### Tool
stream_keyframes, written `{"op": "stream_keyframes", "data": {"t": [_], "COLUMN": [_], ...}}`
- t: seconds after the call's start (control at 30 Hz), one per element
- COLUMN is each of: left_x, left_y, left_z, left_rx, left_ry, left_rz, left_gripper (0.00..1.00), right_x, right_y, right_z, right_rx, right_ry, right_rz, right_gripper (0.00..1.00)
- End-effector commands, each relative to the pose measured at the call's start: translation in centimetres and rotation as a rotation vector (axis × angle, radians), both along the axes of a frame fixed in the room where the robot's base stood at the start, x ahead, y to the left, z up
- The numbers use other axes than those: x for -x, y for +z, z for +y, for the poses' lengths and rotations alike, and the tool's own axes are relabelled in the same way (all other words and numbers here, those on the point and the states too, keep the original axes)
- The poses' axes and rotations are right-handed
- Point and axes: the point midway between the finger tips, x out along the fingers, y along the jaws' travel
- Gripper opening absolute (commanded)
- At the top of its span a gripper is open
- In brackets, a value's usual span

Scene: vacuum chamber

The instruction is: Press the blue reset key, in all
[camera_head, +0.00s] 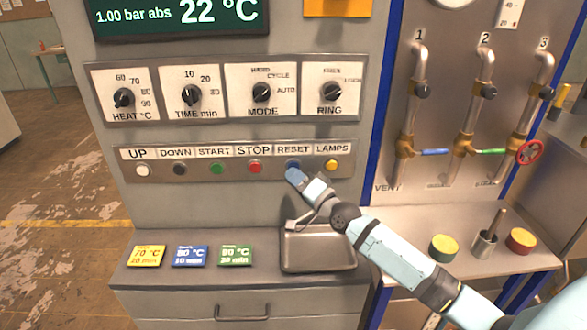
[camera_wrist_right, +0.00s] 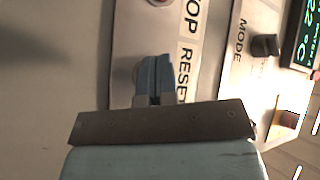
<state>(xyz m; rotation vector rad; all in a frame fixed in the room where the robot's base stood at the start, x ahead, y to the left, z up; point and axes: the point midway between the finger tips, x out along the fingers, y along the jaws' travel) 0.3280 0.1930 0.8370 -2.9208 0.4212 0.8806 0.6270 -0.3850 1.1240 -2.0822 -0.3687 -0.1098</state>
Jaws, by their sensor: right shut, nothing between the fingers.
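The blue reset key (camera_head: 293,163) sits under the RESET label in the row of keys on the grey panel. Only its upper part shows in the head view. My right gripper (camera_head: 293,174) is shut and empty, its blue fingertips just below and partly over the key. In the right wrist view the shut fingers (camera_wrist_right: 155,76) point at the panel beside the RESET lettering and hide most of the key. I cannot tell whether the fingertips touch it. My left gripper is not in view.
The red stop key (camera_head: 255,167) is left of the reset key and the yellow lamps key (camera_head: 331,166) is right of it. Knobs (camera_head: 262,92) line the panel above. A metal tray (camera_head: 318,258) and several coloured cards (camera_head: 190,256) lie on the ledge below.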

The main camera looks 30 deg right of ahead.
Motion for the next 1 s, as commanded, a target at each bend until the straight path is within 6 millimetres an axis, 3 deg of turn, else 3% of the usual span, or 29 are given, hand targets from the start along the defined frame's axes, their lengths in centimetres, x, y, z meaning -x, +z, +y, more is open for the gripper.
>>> {"op": "stream_keyframes", "data": {"t": [1.0], "left_x": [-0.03], "left_y": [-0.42], "left_z": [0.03], "left_rx": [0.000], "left_ry": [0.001], "left_rz": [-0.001], "left_gripper": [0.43], "right_x": [-0.75], "right_y": [0.03], "right_z": [-0.44], "right_rx": [0.000], "right_ry": [0.001], "right_rz": [-0.001], "right_gripper": [0.00]}}
